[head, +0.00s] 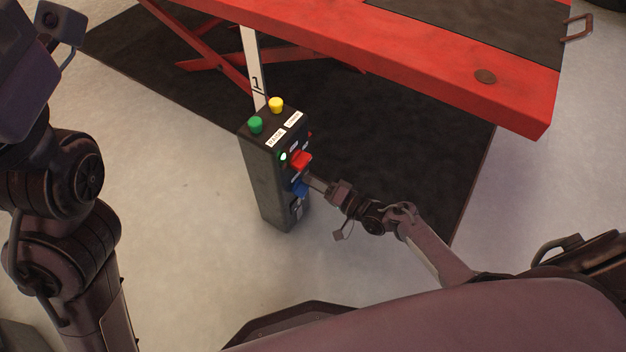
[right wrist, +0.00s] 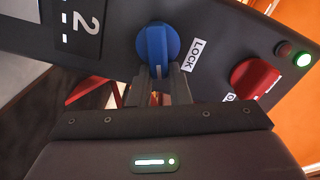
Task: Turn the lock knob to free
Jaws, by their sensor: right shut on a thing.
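The blue lock knob (right wrist: 157,45) is on the dark face of the control pedestal, beside a white LOCK label (right wrist: 194,55). A pale line on the knob's lower part points down between my fingers in the right wrist view. My right gripper (right wrist: 159,84) is shut on the knob, one finger on each side of its lower part. In the head view the knob (head: 299,189) is low on the pedestal (head: 264,180), partly hidden by my right gripper (head: 309,183). My left arm stands at the left; its fingers are out of the picture.
A red knob (head: 301,160) and a lit green lamp (head: 283,156) sit above the blue knob. Green (head: 256,125) and yellow (head: 276,105) buttons top the pedestal. The red lift platform (head: 420,65) spans behind, over a dark mat (head: 400,150). Floor left of the pedestal is clear.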

